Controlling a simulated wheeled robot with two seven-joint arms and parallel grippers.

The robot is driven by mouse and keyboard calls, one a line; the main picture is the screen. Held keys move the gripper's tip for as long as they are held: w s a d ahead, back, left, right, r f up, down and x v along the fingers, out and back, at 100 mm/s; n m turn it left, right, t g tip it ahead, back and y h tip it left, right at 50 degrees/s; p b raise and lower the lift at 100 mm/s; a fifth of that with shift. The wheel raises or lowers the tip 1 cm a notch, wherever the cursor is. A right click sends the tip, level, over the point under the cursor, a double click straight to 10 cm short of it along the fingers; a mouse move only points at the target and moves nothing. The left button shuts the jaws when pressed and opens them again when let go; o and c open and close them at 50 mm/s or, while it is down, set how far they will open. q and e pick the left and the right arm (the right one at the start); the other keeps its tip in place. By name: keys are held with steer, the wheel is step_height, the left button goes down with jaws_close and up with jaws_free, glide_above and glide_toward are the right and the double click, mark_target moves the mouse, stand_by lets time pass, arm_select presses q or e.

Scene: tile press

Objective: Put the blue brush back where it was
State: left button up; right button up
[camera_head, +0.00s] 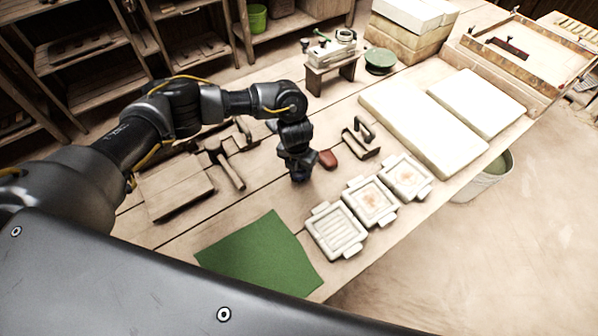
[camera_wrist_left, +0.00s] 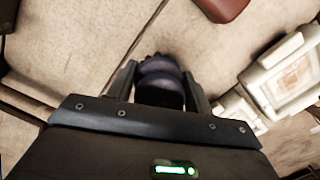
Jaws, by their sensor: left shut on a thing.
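The blue brush (camera_wrist_left: 158,80) is dark blue with a rounded body and sits between the two fingers of my left gripper (camera_wrist_left: 160,85) in the left wrist view. My left gripper is shut on it. In the head view my left gripper (camera_head: 298,176) points down over the middle of the workbench, and the brush is mostly hidden there by the gripper. I cannot tell whether the brush touches the bench. My right gripper is in neither view.
A red-brown object (camera_head: 328,159) lies just right of my left gripper. Three white moulds (camera_head: 337,230) stand in a row nearer the front edge. A green cloth (camera_head: 258,255) lies in front. Wooden tools (camera_head: 228,165) lie left; pale slabs (camera_head: 423,125) lie right.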

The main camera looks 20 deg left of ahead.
mark_target(299, 173)
arm_select(q)
steer(key=shift+f, duration=1.6)
steer(key=shift+f, duration=0.1)
steer(key=o, duration=0.9)
steer(key=shift+o, duration=0.2)
steer(key=r, duration=0.7)
steer(key=s+r, duration=0.1)
steer(key=r, duration=0.3)
steer(key=shift+s+a+r, duration=0.1)
steer(key=shift+a+r, duration=0.1)
steer(key=shift+r, duration=0.1)
steer(key=shift+s+r, duration=0.1)
steer(key=shift+r, duration=0.2)
steer(key=shift+s+f, duration=0.1)
